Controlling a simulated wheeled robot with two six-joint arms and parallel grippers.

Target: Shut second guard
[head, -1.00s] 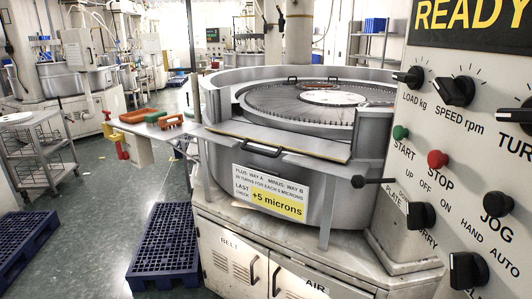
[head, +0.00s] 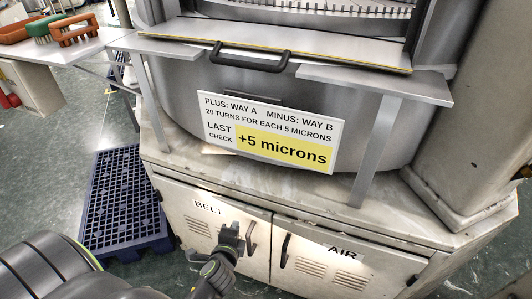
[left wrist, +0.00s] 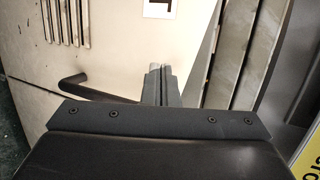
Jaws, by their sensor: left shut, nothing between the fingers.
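A flat metal flap (head: 270,45) with a yellow edge strip and a black handle (head: 239,57) lies lowered at the front of the round machine, between two side ledges. Below it are two cabinet doors, the BELT door (head: 190,215) and the AIR door (head: 340,265), each with a black handle; both look closed. No label marks which part is the second guard. My left gripper (head: 230,238) is shut and empty in front of the BELT door, close to its handle (head: 251,236). In the left wrist view the fingers (left wrist: 160,80) appear beside a dark handle (left wrist: 85,90). My right gripper is out of view.
A "+5 microns" sign (head: 268,130) hangs on the machine front. The right metal ledge (head: 385,83) juts out above the cabinet. A blue pallet (head: 123,200) lies on the floor at the left. A table (head: 75,45) holds orange and green brushes. Floor shows at the lower right.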

